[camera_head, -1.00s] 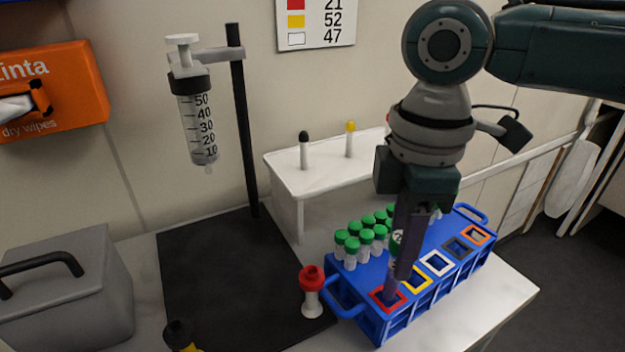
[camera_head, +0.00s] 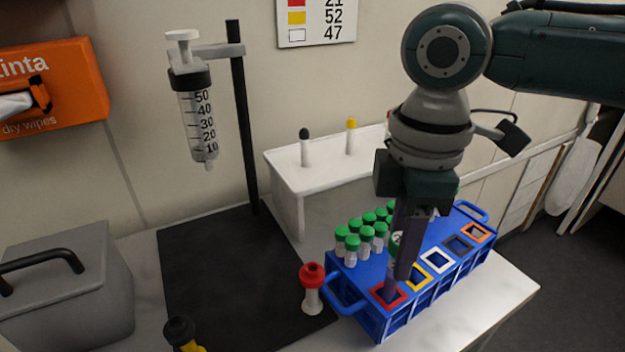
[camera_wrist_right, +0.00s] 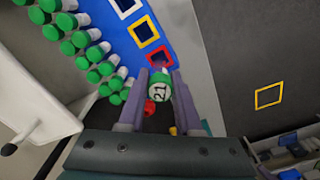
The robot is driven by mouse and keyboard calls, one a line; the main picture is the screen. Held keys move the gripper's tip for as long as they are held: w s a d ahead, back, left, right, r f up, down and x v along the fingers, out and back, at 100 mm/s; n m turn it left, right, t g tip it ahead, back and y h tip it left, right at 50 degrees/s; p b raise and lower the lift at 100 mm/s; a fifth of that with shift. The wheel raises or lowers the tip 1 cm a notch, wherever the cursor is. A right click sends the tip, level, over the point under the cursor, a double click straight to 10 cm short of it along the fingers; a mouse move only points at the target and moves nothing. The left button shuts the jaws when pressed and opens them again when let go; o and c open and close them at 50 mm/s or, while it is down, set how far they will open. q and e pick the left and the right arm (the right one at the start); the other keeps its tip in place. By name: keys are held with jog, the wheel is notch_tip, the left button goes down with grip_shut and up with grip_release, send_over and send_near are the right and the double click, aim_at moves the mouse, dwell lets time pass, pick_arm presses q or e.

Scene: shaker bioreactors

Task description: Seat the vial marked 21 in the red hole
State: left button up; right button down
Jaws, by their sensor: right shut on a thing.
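My right gripper (camera_head: 398,270) points down over the near end of the blue rack (camera_head: 345,322). It is shut on the vial marked 21 (camera_wrist_right: 160,92), whose green cap with the number shows between the fingers in the right wrist view. The red-framed hole (camera_head: 388,296) is at the rack's near left end, directly beneath the fingers. It also shows in the wrist view (camera_wrist_right: 160,58), partly hidden behind the vial and fingers. I cannot tell how far the vial's lower end is in the hole. My left gripper is not in view.
Several green-capped vials (camera_head: 353,243) stand along the rack's back. Yellow, white, dark and orange-framed holes follow the red one. A red-topped vessel (camera_head: 312,290) stands just left of the rack. A syringe (camera_head: 196,115) hangs on a stand, and a white shelf (camera_head: 285,170) is behind.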

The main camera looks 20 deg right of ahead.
jog(key=shift+f, duration=0.65)
jog(key=shift+f+b, duration=0.35)
jog(key=shift+f, duration=0.25)
dwell(0.8)
jog(key=shift+f, duration=0.15)
dwell(0.4)
jog(key=shift+f, duration=0.55)
jog(key=shift+f+b, duration=0.25)
jog(key=shift+b, duration=0.05)
dwell(0.8)
jog(key=shift+f, duration=0.55)
jog(key=c, duration=0.5)
grip_release()
jog(key=shift+r, duration=0.1)
